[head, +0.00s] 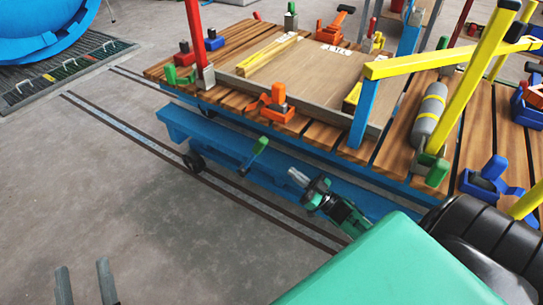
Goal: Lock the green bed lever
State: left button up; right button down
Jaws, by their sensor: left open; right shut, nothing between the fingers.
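The green lever (260,147) sticks up at a slant from the blue lower beam of the bed cart, with its green grip at the upper end. My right gripper (296,177) is shut and empty. In the picture its tips are a little right of and below the lever, with a visible gap between them. My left gripper (84,284) is at the bottom left, far from the lever. Its two grey fingers are apart and empty, over bare floor. Most of the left arm is out of view.
The slatted wooden bed (320,133) overhangs the blue beam (218,133). Orange (279,108) and blue (487,178) clamps and a grey cylinder (428,115) sit on it. A yellow rail (440,60) stands at right. Floor rails (140,120) run past the wheel (194,161).

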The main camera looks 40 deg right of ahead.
aim_at(254, 156)
pick_arm(q)
jog(key=r+t, duration=0.1)
jog(key=s+a+r+t, duration=0.1)
jog(key=r, duration=0.1)
jog(key=r+t+b, duration=0.1)
jog(key=shift+s+a+r, duration=0.15)
jog(key=shift+s+a, duration=0.05)
jog(key=shift+a, duration=0.1)
pick_arm(e)
jog(key=x, duration=1)
pick_arm(q)
jog(key=shift+w, duration=0.1)
pick_arm(e)
jog(key=shift+w, duration=0.1)
